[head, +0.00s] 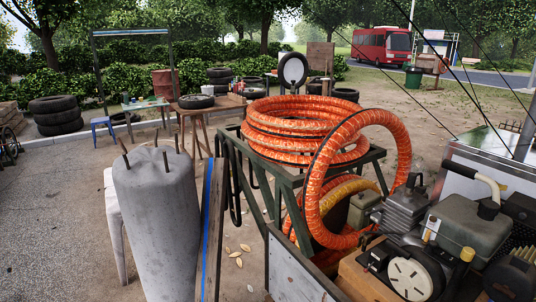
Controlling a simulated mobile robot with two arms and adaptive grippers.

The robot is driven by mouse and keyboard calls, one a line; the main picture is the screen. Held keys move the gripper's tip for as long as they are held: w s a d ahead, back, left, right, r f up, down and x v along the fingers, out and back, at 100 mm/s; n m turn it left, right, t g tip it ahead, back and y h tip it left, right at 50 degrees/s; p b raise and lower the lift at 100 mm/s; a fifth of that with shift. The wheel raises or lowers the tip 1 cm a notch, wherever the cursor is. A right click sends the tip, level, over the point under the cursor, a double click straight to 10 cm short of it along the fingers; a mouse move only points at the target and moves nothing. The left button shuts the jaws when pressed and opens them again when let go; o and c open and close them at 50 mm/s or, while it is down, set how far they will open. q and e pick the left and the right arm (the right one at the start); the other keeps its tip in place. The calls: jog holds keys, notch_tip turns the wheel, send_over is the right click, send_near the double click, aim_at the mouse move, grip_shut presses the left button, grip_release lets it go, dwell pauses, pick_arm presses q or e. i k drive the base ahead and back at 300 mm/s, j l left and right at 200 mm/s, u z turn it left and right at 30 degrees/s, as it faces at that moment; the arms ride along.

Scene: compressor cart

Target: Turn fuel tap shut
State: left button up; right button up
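The compressor cart (290,265) stands at the lower right in the head view. Its engine (410,279) has a round pale cover with dark slots. Neither of my grippers is in view.
Orange hose (305,128) is coiled on the cart's frame, with one loop standing upright beside the engine. A grey concrete post (160,225) with protruding rods stands left of the cart. Tables, tyres (55,115) and a blue stool (103,128) are farther back. Paved ground at left is open.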

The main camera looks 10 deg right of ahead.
aim_at(361, 240)
jog(key=z, duration=1.55)
